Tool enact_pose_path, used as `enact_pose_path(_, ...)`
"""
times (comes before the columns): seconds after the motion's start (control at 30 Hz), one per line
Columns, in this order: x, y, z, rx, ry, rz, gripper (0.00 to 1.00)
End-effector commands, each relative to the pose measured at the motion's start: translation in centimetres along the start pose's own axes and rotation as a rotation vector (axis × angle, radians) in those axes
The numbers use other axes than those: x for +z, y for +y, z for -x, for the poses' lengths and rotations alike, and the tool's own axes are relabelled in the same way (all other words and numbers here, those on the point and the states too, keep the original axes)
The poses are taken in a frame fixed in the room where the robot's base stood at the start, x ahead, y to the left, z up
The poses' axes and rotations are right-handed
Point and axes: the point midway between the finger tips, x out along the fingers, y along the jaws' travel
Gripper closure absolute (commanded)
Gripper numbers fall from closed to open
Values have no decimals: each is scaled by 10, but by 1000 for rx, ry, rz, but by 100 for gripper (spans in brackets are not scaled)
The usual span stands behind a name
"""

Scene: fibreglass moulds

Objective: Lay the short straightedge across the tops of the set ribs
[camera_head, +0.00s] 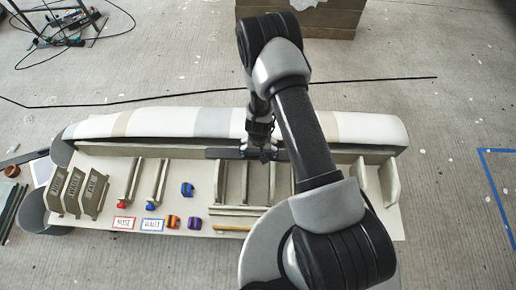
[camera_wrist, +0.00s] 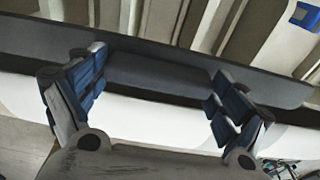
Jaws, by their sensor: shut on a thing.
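The short straightedge is a dark grey flat bar (camera_head: 222,153); in the wrist view it (camera_wrist: 160,75) runs across the whole picture between my fingers. My gripper (camera_head: 260,153) is shut on it near its middle; the blue-padded fingers also show in the wrist view (camera_wrist: 156,90). The bar lies left to right by the far ends of several upright pale set ribs (camera_head: 232,182), beside the mould's long striped back (camera_head: 215,122). The ribs show beyond the bar in the wrist view (camera_wrist: 165,18). I cannot tell whether the bar touches them. My arm hides the ribs further right.
Dark-lettered rib pieces (camera_head: 75,192) stand at the left, with two ribs (camera_head: 145,180) beside them. Coloured blocks (camera_head: 187,189) and label cards (camera_head: 152,225) lie in front. Thin strips (camera_head: 235,211) lie at the front. Another rib pair (camera_head: 376,184) stands at the right.

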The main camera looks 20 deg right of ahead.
Motion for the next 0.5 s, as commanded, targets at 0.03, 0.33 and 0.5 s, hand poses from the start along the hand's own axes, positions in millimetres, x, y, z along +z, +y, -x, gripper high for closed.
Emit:
enact_pose_path(0.03,0,0,-4,0,0,0,42)
enact_pose_path(0.33,3,0,-31,-1,1,1,42)
enact_pose_path(0.5,5,0,-47,-1,1,1,42)
